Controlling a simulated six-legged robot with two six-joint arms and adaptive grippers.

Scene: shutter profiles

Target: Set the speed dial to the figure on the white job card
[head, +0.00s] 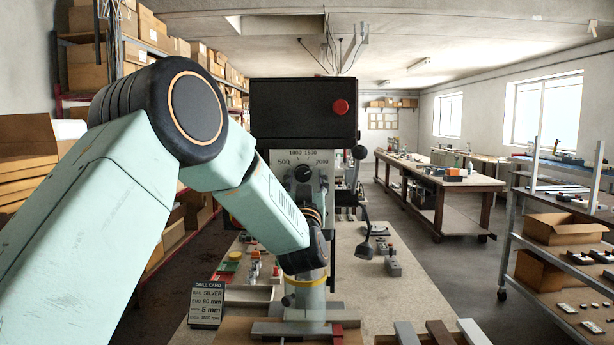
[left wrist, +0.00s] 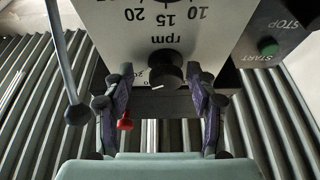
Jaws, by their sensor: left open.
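The speed dial (head: 303,173) is a black knob on the pale front plate of a drilling machine, with 500, 1000, 1500 and 2000 around it. Its setting is too small to read surely. My right gripper is not in view.
The machine's black head (head: 300,108) carries a red button (head: 340,107). A green START button (left wrist: 267,46) and a lever with a dark ball (left wrist: 77,113) show in the left wrist view. A shelf trolley (head: 520,215) stands right.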

